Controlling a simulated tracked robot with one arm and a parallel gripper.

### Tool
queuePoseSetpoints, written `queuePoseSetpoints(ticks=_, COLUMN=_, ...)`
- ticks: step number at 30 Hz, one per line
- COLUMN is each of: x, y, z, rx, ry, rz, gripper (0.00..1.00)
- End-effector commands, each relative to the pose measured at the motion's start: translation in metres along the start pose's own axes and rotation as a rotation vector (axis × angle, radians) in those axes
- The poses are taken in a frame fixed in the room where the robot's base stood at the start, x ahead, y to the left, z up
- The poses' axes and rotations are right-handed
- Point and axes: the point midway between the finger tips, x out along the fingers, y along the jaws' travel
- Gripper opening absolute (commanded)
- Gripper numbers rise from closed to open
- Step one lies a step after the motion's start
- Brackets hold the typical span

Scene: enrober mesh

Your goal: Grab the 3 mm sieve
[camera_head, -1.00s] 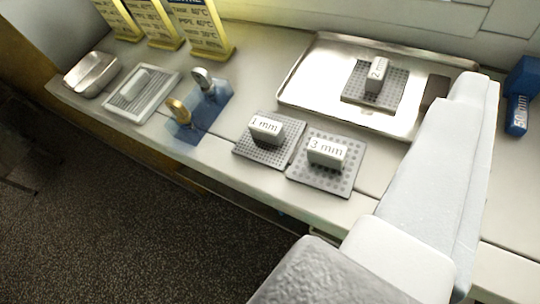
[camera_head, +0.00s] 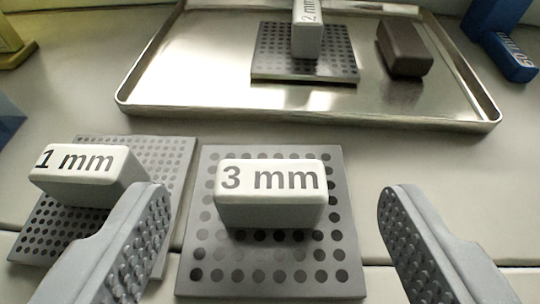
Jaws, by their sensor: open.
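The 3 mm sieve (camera_head: 215,245) is a grey square plate with large holes, lying flat on the counter. Its light block handle (camera_head: 270,205) is marked "3 mm" and stands up from the plate. My gripper (camera_head: 275,208) is open, with one grey studded finger on each side of the handle. The handle is apart from both fingers. The left finger covers part of the 1 mm sieve (camera_head: 155,152), whose handle (camera_head: 88,178) is just left of that finger. The right finger is over bare counter.
A metal tray (camera_head: 200,100) lies behind, holding the 2 mm sieve (camera_head: 275,65) and a dark brown block (camera_head: 405,48). A blue object (camera_head: 505,45) stands at the back right. The counter right of the 3 mm sieve is clear.

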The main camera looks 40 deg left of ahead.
Motion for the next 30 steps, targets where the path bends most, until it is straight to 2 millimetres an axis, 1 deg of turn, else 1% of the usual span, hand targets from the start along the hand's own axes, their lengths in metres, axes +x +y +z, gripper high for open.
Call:
queuePoseSetpoints(ticks=1, x=0.007, y=0.0, z=-0.001, rx=0.0, ry=0.003, rz=0.0, gripper=0.67)
queuePoseSetpoints(ticks=3, x=0.014, y=0.0, z=-0.001, rx=0.0, ry=0.004, rz=0.0, gripper=0.67)
queuePoseSetpoints(ticks=11, x=0.026, y=0.0, z=0.001, rx=0.0, ry=0.002, rz=0.0, gripper=0.67)
queuePoseSetpoints(ticks=21, x=0.066, y=-0.001, z=0.003, rx=0.0, ry=0.001, rz=-0.001, gripper=0.67)
queuePoseSetpoints(ticks=24, x=0.071, y=-0.001, z=0.001, rx=0.0, ry=0.002, rz=0.0, gripper=0.67)
queuePoseSetpoints(ticks=30, x=0.071, y=-0.001, z=0.001, rx=-0.001, ry=0.002, rz=-0.001, gripper=0.67)
